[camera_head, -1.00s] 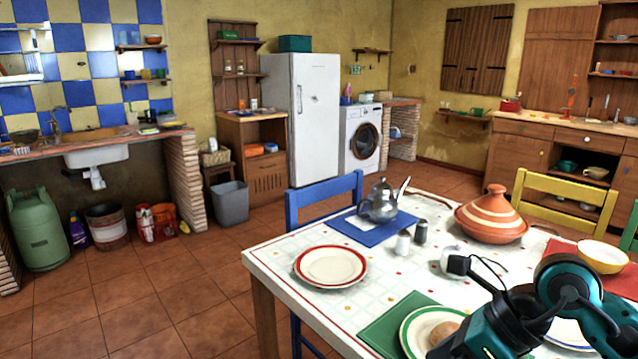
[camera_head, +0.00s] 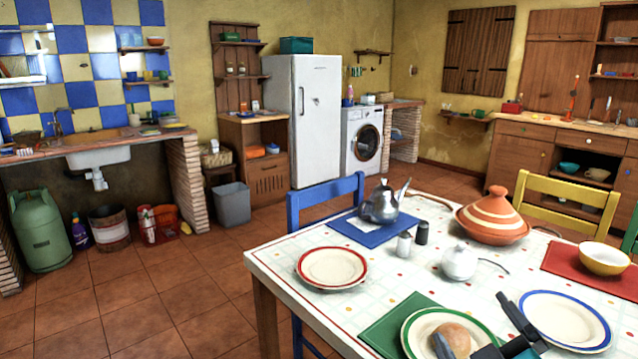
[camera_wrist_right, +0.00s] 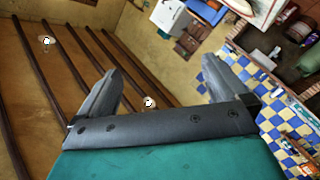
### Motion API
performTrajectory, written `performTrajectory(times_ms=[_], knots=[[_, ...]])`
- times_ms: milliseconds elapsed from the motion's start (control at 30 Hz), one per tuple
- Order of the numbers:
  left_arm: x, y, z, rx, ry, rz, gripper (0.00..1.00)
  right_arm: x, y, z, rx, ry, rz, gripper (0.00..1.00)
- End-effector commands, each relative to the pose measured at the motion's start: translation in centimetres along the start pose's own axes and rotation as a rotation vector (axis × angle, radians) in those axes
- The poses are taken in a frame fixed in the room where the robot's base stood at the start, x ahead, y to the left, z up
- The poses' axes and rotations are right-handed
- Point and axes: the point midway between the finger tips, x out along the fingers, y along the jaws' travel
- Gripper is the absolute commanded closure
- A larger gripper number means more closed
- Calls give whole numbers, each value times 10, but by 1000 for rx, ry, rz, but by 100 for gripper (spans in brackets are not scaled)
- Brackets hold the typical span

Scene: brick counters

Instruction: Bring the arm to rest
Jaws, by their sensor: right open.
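My right gripper (camera_head: 470,318) shows at the bottom right of the head view. Only its dark fingers and part of its body are in frame, in front of the green-rimmed plate (camera_head: 410,322) and the bread roll (camera_head: 452,338). In the right wrist view its two fingers (camera_wrist_right: 158,68) stand wide apart with nothing between them. That view looks past them to the ceiling beams and the tiled wall, tilted. My left gripper is in neither view.
The table (camera_head: 262,262) holds a red-rimmed plate (camera_head: 332,267), a kettle (camera_head: 380,205), a tagine (camera_head: 494,220), a white pot (camera_head: 459,262), a blue-rimmed plate (camera_head: 565,320) and a yellow bowl (camera_head: 604,259). A blue chair (camera_head: 326,190) and a yellow chair (camera_head: 570,188) stand behind it. Open floor lies left.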

Motion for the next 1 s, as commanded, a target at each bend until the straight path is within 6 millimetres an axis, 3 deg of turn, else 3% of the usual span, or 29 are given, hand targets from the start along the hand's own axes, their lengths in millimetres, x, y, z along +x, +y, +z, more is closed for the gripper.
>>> performTrajectory(times_ms=[33, 100, 200, 300, 500, 700, 1000], knots=[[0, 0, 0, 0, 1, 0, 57, -10, -13, 26, 73, -128, -46, 0], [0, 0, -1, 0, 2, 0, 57, -29, -31, 59, 165, -304, -115, 0], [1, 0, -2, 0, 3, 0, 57, -59, -58, 93, 264, -511, -211, 0], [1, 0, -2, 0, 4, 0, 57, -88, -78, 114, 332, -669, -293, 0], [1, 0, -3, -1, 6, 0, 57, -142, -110, 135, 424, -909, -436, 0], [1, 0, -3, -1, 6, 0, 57, -194, -133, 143, 488, -1104, -569, 0], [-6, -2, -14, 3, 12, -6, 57, -165, -145, 146, 514, -968, -537, 0]])
